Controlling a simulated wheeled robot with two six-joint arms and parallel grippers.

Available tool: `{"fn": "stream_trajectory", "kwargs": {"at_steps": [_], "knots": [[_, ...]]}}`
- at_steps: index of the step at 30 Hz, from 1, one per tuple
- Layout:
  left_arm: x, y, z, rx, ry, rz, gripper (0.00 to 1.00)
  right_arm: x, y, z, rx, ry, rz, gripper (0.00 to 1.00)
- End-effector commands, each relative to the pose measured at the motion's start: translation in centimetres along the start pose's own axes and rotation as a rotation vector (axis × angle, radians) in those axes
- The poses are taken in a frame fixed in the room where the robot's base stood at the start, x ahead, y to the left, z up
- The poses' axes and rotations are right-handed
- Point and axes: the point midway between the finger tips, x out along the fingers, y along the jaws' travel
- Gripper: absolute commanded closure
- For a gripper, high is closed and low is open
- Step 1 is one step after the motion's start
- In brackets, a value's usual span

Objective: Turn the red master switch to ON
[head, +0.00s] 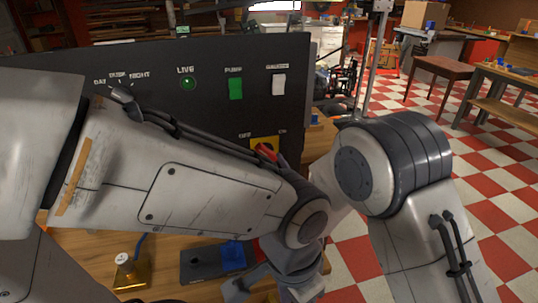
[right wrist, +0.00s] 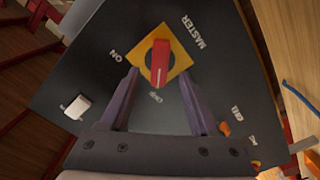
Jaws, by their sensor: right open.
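The red master switch handle (right wrist: 160,62) sits on a yellow square plate (right wrist: 178,62) on the dark panel. Its lower end in the right wrist view points at the OFF label (right wrist: 156,97); the ON label (right wrist: 116,56) is to its left. My right gripper (right wrist: 158,74) is open, its fingertips on either side of the handle with a gap on each side. In the head view the red handle (head: 266,151) shows partly above my left forearm, which hides my right gripper. My left gripper (head: 262,284) is low in the head view, its jaws partly cut off.
The panel (head: 210,60) also bears a lit green LIVE lamp (head: 187,83), a green PUMP switch (head: 236,88) and a white switch (head: 279,84). A brass block (head: 130,275) and a dark tray with a blue part (head: 233,257) are on the wooden bench.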

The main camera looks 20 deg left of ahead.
Motion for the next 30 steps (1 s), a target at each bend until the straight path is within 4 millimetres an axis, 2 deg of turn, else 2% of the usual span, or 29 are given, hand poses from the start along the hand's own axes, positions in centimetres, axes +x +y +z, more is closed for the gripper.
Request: {"fn": "stream_trajectory", "kwargs": {"at_steps": [3,9,20,21,23,24,26,30], "knots": [[-0.8,0.1,-0.1,0.0,0.0,0.0,0.5,2.1,0.1,-0.1,0.001,-0.001,0.0,0.38],[-1.3,0.1,-0.1,0.0,0.0,0.0,0.5,4.3,0.1,0.0,0.001,-0.001,0.0,0.38],[-1.4,0.1,-0.1,0.0,0.0,0.0,0.5,5.0,0.0,0.0,0.001,-0.002,-0.001,0.38],[-1.4,0.1,-0.1,0.0,0.0,0.0,0.5,5.0,0.0,0.0,0.001,-0.002,-0.001,0.41],[-1.4,0.1,-0.1,0.0,0.0,0.0,0.5,5.0,0.0,0.0,0.001,-0.001,-0.001,0.64],[-1.4,0.1,-0.1,0.0,0.0,0.0,0.5,5.0,0.0,0.0,0.001,-0.001,-0.001,0.8],[-1.4,0.1,-0.1,0.0,0.0,0.0,0.5,5.0,0.0,0.0,0.001,-0.001,-0.001,1.0],[-1.4,0.1,-0.1,0.0,0.0,0.0,0.5,4.9,0.0,0.0,0.002,-0.001,-0.001,1.0]]}}
